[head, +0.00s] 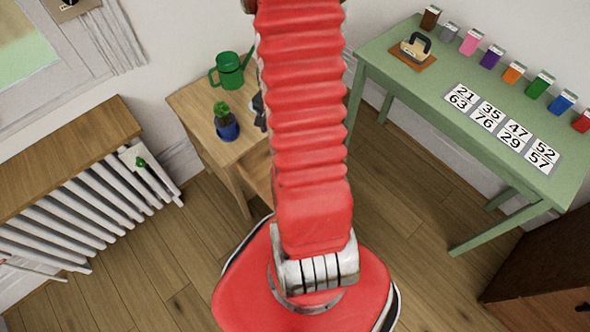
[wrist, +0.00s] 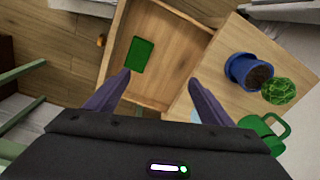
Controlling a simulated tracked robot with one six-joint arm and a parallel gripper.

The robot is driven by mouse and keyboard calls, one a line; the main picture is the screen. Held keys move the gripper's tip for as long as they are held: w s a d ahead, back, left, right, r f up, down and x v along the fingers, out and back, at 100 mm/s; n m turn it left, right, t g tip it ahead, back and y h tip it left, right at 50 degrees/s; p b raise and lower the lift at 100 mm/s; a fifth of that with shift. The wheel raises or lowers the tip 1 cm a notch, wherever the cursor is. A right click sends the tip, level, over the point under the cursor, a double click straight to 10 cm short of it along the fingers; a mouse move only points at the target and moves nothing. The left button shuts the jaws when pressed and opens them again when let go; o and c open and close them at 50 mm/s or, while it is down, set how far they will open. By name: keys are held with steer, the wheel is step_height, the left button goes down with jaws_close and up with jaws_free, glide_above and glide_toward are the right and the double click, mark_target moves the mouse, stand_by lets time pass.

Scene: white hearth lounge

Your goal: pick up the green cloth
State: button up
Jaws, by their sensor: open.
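The green cloth (wrist: 143,55) is a small dark green rectangle lying flat in the open wooden drawer (wrist: 172,28) in the wrist view. My gripper (wrist: 158,77) is open and empty. Its two purple fingers point toward the drawer, with the cloth beyond the left fingertip and apart from it. The cloth is hidden behind my red arm in the head view, and most of my gripper is hidden there too.
The wooden cabinet (head: 190,100) bears a blue pot with a plant (head: 226,126) and a green watering can (head: 230,70); both stand close right of my gripper in the wrist view. A radiator (head: 75,215) is left, a green table (head: 400,86) right.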

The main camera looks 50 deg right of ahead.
steer(key=s+d+f+m, duration=0.3)
steer(key=s+f, duration=0.2)
steer(key=f, duration=0.3)
steer(key=shift+g+y, duration=0.3)
steer(key=shift+f, duration=4.25)
steer(key=shift+f, duration=2.6)
steer(key=shift+c, duration=0.3)
steer(key=c, duration=1.1)
